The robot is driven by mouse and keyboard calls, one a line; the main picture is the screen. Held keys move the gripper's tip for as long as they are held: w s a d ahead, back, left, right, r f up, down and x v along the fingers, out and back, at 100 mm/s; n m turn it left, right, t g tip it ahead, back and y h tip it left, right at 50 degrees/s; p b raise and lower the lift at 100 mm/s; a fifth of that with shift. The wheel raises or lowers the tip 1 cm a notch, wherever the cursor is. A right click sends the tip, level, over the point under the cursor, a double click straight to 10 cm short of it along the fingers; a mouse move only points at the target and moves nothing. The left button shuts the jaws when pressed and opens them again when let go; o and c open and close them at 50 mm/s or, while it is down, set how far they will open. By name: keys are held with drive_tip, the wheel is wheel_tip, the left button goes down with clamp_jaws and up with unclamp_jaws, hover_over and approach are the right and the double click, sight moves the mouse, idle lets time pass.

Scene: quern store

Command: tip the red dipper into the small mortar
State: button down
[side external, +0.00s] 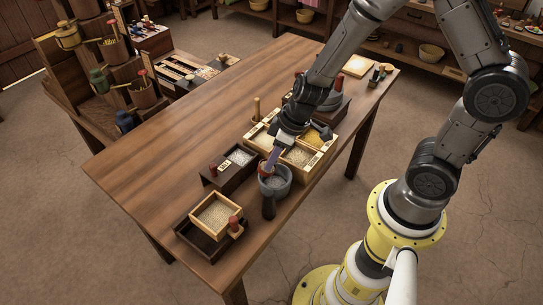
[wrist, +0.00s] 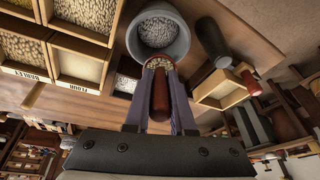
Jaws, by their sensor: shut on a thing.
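The red dipper (wrist: 160,92) is between the fingers of my gripper (wrist: 159,108), which is shut on it. Pale grains show at its far end in the wrist view, at the near rim of the small mortar (wrist: 186,43). The grey mortar holds pale grains. In the side view my gripper (side external: 271,158) points down at the mortar (side external: 276,188), and the dipper's red part (side external: 266,169) shows at the mortar's upper left rim. The dipper's exact tilt, and whether it touches the rim, I cannot tell.
A dark box with white contents (side external: 240,157) is to the left. A wooden sieve box (side external: 216,214) sits on a dark tray in front. The table's left half is clear.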

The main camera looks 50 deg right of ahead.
drive_tip(key=shift+s+d+f+t+y, duration=0.15)
drive_tip(key=shift+f+t+y, duration=0.15)
drive_tip(key=shift+t, duration=0.3)
drive_tip(key=shift+s+d+f+t+y, duration=0.15)
drive_tip(key=shift+s+f+t+y, duration=0.2)
drive_tip(key=shift+t, duration=0.35)
drive_tip(key=shift+f+t+y, duration=0.1)
drive_tip(key=shift+t+y, duration=0.15)
drive_tip(key=shift+t, duration=0.05)
drive_tip(key=shift+s+f, duration=0.1)
drive_tip(key=shift+s, duration=0.05)
drive_tip(key=shift+s+d+f+t+y, duration=0.2)
drive_tip(key=shift+t+y, duration=0.25)
drive_tip(key=shift+t, duration=0.2)
drive_tip(key=shift+s+d+f+t+y, duration=0.1)
drive_tip(key=shift+s+f+t+y, duration=0.1)
drive_tip(key=shift+t+y, duration=0.35)
drive_tip(key=shift+r+t, duration=0.1)
drive_tip(key=shift+t, duration=0.2)
drive_tip(key=shift+r, duration=2.5)
